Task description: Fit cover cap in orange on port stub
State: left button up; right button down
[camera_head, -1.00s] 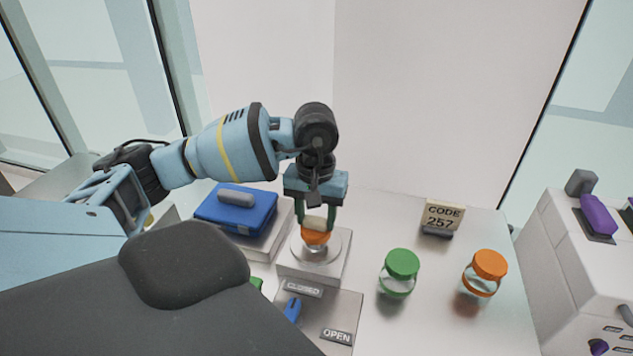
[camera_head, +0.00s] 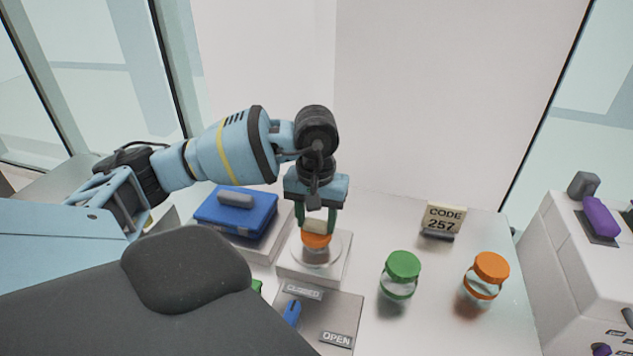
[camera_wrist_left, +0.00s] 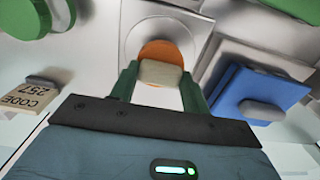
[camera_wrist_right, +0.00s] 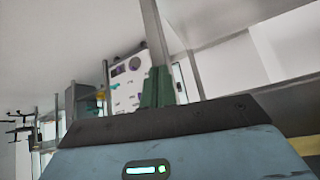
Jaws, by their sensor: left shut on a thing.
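The orange cover cap (camera_head: 316,241) has a beige grip block (camera_head: 316,227) on top. My left gripper (camera_head: 316,224) is shut on that block, with one green finger on each side. The cap is over the middle of a round metal plate on a square pale base (camera_head: 303,277). The port stub is hidden under the cap, and I cannot tell if the cap touches it. The left wrist view also shows the cap (camera_wrist_left: 162,50) and the block between the fingers. My right gripper (camera_wrist_right: 158,90) shows only in the right wrist view, fingers together and empty, away from the bench.
A blue box (camera_head: 236,212) stands left of the base. A panel with CLOSED and OPEN labels (camera_head: 335,308) lies in front. A green-lidded jar (camera_head: 402,266), an orange-lidded jar (camera_head: 490,267) and a CODE 257 sign (camera_head: 442,218) stand to the right, with free bench between.

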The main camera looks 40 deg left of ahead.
aim_at(316, 222)
pick_arm(q)
jog(key=o, duration=1.1)
jog(key=shift+c, duration=0.2)
jog(key=shift+o, duration=0.3)
jog(key=o, duration=0.4)
pick_arm(e)
jog(key=shift+d, duration=0.1)
pick_arm(q)
jog(key=shift+r, duration=0.1)
jog(key=shift+r+p, duration=0.6)
jog(key=shift+r, duration=1.05)
jog(key=shift+r+p, duration=0.35)
jog(key=shift+r, duration=1.15)
pick_arm(e)
jog(key=shift+t, duration=0.4)
jog(key=shift+w+r, duration=1.35)
jog(key=shift+r, duration=0.3)
